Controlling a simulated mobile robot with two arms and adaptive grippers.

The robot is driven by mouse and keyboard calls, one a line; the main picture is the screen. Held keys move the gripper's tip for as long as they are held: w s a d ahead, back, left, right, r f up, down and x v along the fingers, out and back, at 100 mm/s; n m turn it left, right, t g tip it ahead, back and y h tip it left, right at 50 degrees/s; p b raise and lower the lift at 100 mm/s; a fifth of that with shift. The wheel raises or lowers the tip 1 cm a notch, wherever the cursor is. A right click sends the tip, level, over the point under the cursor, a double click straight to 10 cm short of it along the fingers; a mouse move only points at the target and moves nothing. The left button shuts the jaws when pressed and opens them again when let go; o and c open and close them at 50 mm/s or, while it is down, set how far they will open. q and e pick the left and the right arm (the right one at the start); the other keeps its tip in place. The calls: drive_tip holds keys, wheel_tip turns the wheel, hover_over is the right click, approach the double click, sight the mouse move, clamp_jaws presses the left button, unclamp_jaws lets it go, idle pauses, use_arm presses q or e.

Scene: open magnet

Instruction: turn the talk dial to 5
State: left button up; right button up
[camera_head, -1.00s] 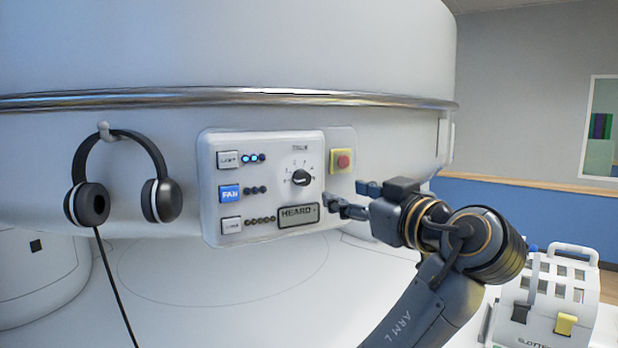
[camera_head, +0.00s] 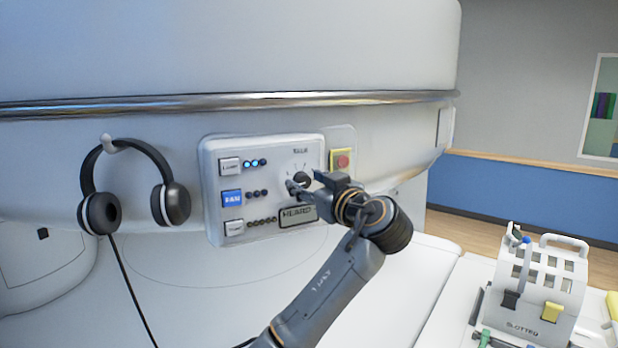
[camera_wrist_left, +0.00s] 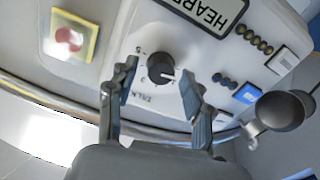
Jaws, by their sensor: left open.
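The talk dial (camera_head: 302,178) is a black round knob on the white control panel (camera_head: 212,160), partly hidden by my left gripper in the head view. In the left wrist view the dial (camera_wrist_left: 160,68) shows upside down, with a white pointer mark toward the right of the picture, away from the 5 at upper left. My left gripper (camera_head: 305,184) is open in front of the dial. In the wrist view its two fingers stand on either side of the dial, with gaps; whether they reach its depth is unclear. My right gripper is not in view.
A red button on a yellow plate (camera_head: 341,159) is right of the dial. Headphones (camera_head: 135,185) hang at left. A white slotted holder (camera_head: 545,280) stands at lower right.

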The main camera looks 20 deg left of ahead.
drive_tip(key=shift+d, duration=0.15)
use_arm(q)
clamp_jaws()
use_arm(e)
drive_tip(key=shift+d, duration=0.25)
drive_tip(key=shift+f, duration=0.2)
